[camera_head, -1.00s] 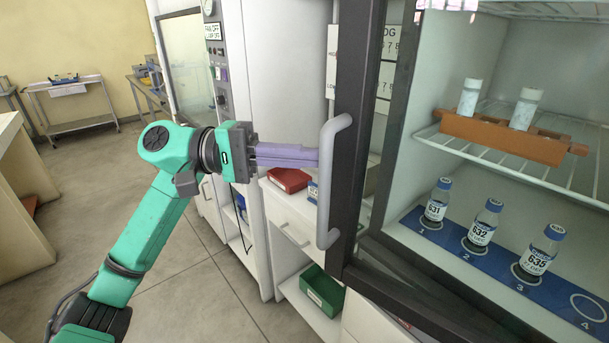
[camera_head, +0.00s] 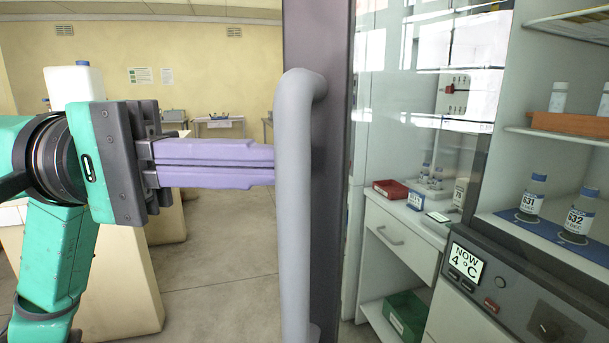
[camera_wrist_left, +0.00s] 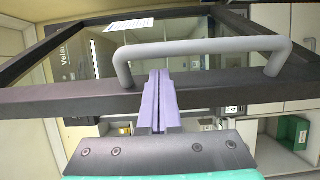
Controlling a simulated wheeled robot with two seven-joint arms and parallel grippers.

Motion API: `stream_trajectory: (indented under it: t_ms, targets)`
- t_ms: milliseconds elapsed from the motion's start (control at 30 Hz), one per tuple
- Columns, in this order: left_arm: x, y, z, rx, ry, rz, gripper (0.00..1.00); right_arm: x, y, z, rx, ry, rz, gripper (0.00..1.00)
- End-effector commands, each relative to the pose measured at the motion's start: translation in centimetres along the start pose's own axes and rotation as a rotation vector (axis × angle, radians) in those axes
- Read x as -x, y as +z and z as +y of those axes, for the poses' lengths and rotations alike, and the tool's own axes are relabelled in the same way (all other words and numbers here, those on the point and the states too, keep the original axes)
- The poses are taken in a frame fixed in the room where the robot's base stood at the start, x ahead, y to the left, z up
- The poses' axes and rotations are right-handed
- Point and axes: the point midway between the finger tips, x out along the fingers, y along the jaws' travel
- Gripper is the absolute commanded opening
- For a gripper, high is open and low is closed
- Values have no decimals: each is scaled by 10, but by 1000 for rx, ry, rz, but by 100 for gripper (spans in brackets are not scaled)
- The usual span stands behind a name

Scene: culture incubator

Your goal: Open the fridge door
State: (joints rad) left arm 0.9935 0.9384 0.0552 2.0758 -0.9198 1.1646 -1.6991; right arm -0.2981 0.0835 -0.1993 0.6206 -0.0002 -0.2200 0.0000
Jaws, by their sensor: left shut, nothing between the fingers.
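The fridge door stands open. Its dark frame (camera_head: 335,130) is upright in the middle of the head view, with its glass pane (camera_head: 405,60) to the right. The grey bar handle (camera_head: 295,200) is on the frame's left side. It also crosses the left wrist view (camera_wrist_left: 205,47). My left gripper (camera_head: 272,166) is shut and empty, its purple fingers pointing right, with their tips at the handle bar. In the left wrist view the fingertips (camera_wrist_left: 160,74) lie beside the bar, between its two posts, over the door frame. I cannot tell whether they touch. My right gripper is out of view.
The fridge interior at right has bottles (camera_head: 578,218) on a blue mat and an orange rack (camera_head: 565,123) on a shelf. A control panel (camera_head: 510,290) sits below. A drawer cabinet (camera_head: 395,240) shows through the glass. Open floor (camera_head: 215,275) lies left of the door.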

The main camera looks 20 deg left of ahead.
Motion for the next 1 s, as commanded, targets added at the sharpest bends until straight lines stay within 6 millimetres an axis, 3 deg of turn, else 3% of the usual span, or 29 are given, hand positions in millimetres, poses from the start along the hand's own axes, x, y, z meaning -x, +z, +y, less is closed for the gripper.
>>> stream_trajectory:
  t_ms: [100, 200, 400, 600, 1000]
  targets:
    - [4, 39, -3, -9, -1, 2, 0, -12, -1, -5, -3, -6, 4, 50]
    - [5, 65, -2, -6, -1, 2, 0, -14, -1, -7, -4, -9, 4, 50]
    - [5, 97, 0, -2, -1, 2, 0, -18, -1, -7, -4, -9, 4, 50]
    - [5, 108, 1, 1, 1, 1, 0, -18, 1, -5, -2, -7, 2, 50]
    - [5, 108, 1, 2, 1, 0, 0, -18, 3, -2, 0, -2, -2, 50]
